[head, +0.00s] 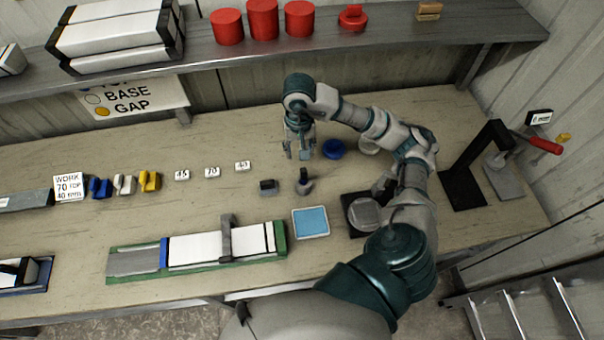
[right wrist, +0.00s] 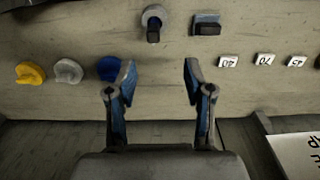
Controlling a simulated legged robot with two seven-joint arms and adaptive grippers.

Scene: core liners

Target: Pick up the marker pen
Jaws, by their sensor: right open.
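I cannot make out the marker pen for certain. A small dark upright piece with a grey round part (head: 304,182) stands on the bench; it also shows at the top of the right wrist view (right wrist: 153,24). A small dark block (head: 268,187) lies just left of it in the head view and right of it in the right wrist view (right wrist: 207,25). My right gripper (head: 300,152) points down over the bench, behind these two pieces in the head view. Its fingers are apart and empty in the right wrist view (right wrist: 160,76). My left gripper is out of view.
A blue round piece (head: 333,149) lies right of my right gripper. Number tags (head: 212,172) lie to the left. A blue pad (head: 311,222) and a green-based core tray (head: 125,274) are nearer. A shelf (head: 225,62) with red containers (head: 263,19) overhangs the back.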

